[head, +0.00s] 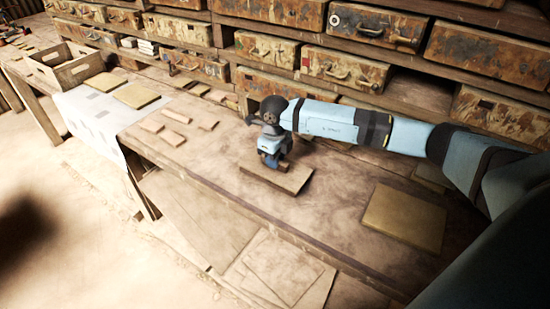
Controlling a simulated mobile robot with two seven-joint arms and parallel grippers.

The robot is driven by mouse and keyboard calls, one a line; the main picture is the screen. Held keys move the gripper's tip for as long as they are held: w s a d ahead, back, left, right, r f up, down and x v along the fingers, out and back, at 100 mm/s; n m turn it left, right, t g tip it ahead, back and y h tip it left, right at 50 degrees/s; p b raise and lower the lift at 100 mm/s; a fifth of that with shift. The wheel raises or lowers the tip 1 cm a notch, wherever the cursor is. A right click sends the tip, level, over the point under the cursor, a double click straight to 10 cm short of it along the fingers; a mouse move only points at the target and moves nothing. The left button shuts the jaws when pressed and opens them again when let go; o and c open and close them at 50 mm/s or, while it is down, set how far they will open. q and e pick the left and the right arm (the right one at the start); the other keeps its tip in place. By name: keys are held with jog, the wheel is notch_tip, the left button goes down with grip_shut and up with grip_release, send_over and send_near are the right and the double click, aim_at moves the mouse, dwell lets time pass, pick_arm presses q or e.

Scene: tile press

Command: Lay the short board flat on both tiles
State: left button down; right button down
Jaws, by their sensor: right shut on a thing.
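A short brown board (290,181) is at the middle of the bench. My right gripper (273,163) points down over it and is shut on it near its back left part. The board looks roughly level and close to the bench top; I cannot tell whether it touches. Two yellowish square tiles, one farther (104,82) and one nearer (137,95), lie flat, apart, at the left by a white sheet. Nothing lies on them. My left gripper is not in view.
A larger yellowish square panel (404,217) lies on the bench at right. Small wood pieces (172,138) lie between board and tiles. A wooden crate (65,66) stands at far left. Rusty drawers (343,69) line the back. The white sheet (92,118) hangs over the front edge.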

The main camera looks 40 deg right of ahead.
jog(key=shift+f, duration=0.25)
dwell(0.6)
jog(key=c, duration=0.9)
grip_release()
notch_tip(320, 180, up, 14)
jog(key=shift+f+b, duration=0.1)
jog(key=shift+b, duration=0.65)
notch_tip(320, 180, up, 7)
jog(key=p, duration=0.3)
jog(key=shift+p, duration=0.4)
